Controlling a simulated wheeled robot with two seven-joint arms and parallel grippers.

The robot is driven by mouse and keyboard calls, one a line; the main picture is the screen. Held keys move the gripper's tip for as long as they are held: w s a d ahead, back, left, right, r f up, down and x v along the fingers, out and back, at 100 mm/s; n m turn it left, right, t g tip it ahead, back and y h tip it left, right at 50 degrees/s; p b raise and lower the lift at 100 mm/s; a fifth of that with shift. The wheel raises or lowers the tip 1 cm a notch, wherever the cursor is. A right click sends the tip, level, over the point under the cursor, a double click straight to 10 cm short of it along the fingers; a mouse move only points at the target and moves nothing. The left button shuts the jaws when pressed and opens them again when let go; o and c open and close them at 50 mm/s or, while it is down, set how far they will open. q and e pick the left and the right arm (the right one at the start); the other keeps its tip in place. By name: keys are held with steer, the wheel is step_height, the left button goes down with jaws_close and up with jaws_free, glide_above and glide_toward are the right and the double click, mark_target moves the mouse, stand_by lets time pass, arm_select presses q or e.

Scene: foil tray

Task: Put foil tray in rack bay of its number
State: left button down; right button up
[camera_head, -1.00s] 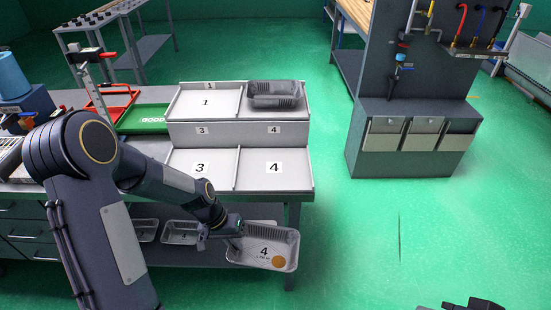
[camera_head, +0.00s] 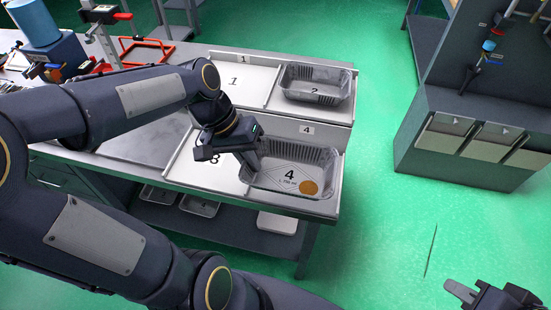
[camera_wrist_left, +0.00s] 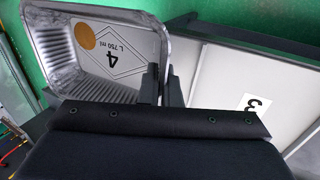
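The silver foil tray (camera_head: 280,182), marked 4 with an orange round spot, is at the front right bay of the rack (camera_head: 307,128). That bay's riser label reads 4, and the tray hides most of its floor. I cannot tell whether the tray touches the floor. My left gripper (camera_head: 250,165) is shut on the tray's left wall. In the left wrist view the fingers (camera_wrist_left: 161,86) pinch the wall of the tray (camera_wrist_left: 125,65), with bay 3 (camera_wrist_left: 240,90) beside it. My right gripper (camera_head: 480,295) is low at the right, away from the rack, partly cut off.
Another foil tray (camera_head: 316,88), marked 2, sits in the back right bay. Bay 1 (camera_head: 235,78) is empty. Foil trays (camera_head: 198,205) lie on the shelf below the table. A grey cabinet (camera_head: 470,140) stands at the right, with open green floor between.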

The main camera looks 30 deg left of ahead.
mark_target(259, 152)
arm_select(q)
steer(key=w, duration=0.1)
steer(key=w+f, duration=0.1)
steer(key=w, duration=0.1)
steer(key=w+f, duration=0.1)
steer(key=shift+w+a+f, duration=0.15)
steer(key=shift+w+a, duration=0.05)
steer(key=w+f, duration=0.2)
steer(key=f, duration=0.1)
steer(key=w+f, duration=0.1)
steer(key=shift+w+a+f, duration=0.25)
steer(key=shift+w+f, duration=0.05)
steer(key=shift+w, duration=0.05)
steer(key=shift+w+f, duration=0.2)
steer(key=shift+f, duration=0.05)
steer(key=shift+w+f, duration=0.1)
steer(key=shift+f, duration=1.55)
steer(key=shift+f, duration=0.1)
steer(key=shift+f, duration=0.15)
steer(key=c, duration=1.6)
jaws_free()
steer(key=shift+c, duration=0.2)
